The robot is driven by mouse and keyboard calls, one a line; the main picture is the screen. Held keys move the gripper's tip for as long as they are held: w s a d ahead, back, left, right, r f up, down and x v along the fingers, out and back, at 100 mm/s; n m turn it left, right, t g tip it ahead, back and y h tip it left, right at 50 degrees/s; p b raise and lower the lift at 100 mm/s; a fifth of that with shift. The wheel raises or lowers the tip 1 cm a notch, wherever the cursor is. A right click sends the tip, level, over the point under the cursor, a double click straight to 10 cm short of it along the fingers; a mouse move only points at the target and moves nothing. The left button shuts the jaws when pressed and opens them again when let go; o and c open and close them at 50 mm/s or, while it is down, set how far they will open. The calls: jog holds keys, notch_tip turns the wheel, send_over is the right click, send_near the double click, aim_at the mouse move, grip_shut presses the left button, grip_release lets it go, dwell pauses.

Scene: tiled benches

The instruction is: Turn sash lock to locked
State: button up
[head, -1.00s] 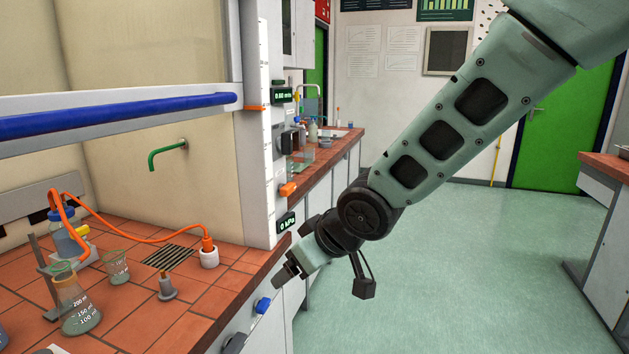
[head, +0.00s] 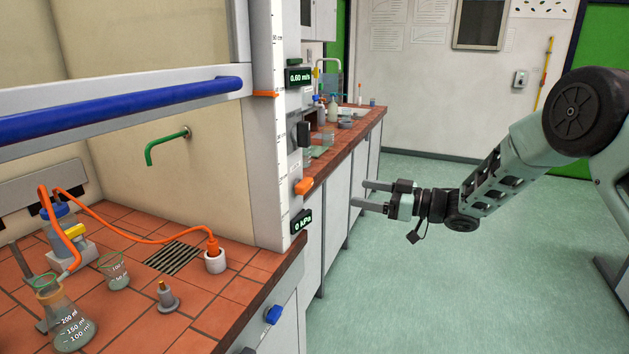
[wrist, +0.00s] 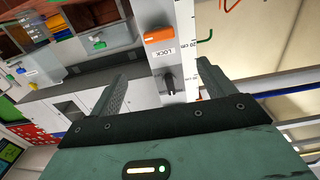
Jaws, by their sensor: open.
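An orange lever (head: 304,186) sits on the white fume-hood post, below a black knob (head: 304,134). In the wrist view, upside down, the orange lever (wrist: 159,34) lies crosswise. A label reading LOCK (wrist: 162,54) is between it and the black knob (wrist: 169,83), closest to the lever. I take the orange lever as the sash lock. My gripper (head: 362,194) is open and empty, to the right of the post and apart from it. In the wrist view my two fingers (wrist: 162,72) stand either side of the post's image.
The sash with its blue handle (head: 120,106) is raised. Glassware, including a flask (head: 70,322), stands on the tiled bench (head: 200,322). A blue knob (head: 273,315) is on the bench front. A side bench (head: 372,118) lies behind my gripper.

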aim_at(309, 183)
jog(key=p+x, duration=0.3)
jog(key=x, duration=1.2)
jog(key=c, duration=1)
